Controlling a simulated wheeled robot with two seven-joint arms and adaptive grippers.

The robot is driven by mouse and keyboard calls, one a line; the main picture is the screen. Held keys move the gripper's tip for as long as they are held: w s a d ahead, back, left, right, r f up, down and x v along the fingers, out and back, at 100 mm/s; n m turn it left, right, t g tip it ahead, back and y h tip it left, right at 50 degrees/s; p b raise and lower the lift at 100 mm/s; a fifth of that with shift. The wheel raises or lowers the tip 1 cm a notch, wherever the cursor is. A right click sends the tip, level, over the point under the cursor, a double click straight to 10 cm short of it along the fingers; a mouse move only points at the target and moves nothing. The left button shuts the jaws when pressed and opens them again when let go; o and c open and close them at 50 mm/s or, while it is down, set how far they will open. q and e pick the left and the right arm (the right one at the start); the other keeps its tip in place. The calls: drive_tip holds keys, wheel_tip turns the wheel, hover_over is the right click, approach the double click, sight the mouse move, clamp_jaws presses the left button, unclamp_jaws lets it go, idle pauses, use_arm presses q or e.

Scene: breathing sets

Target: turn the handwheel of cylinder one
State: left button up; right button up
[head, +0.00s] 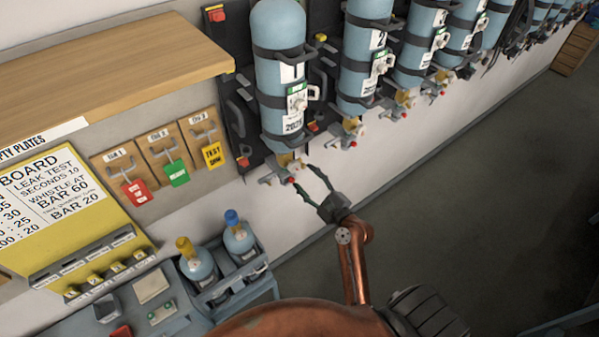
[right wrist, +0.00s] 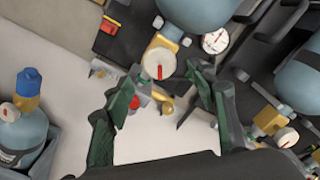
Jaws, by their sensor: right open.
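Cylinder one (head: 279,85) is a blue bottle marked 1, strapped valve-down to a dark wall panel. Its brass valve (head: 287,161) sits at the lower end, with a red-tipped fitting beside it. In the right wrist view, a pale round disc with a red line, apparently the handwheel (right wrist: 158,64), faces me just beyond the fingertips. My right gripper (head: 311,183) is open, just right of and below the valve; its green-padded fingers also show in the right wrist view (right wrist: 164,84). Nothing is held between them. Contact with the valve cannot be told. My left gripper is not in view.
More blue cylinders (head: 366,55) hang along the wall to the right. A small round gauge (right wrist: 215,41) sits beside the disc. Tags hang on a board (head: 160,158) at left. Two small bottles stand in a grey rack (head: 232,290) below. The floor (head: 450,180) at right is clear.

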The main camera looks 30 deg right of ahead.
drive_tip(key=s, duration=0.7)
drive_tip(key=shift+d, duration=0.2)
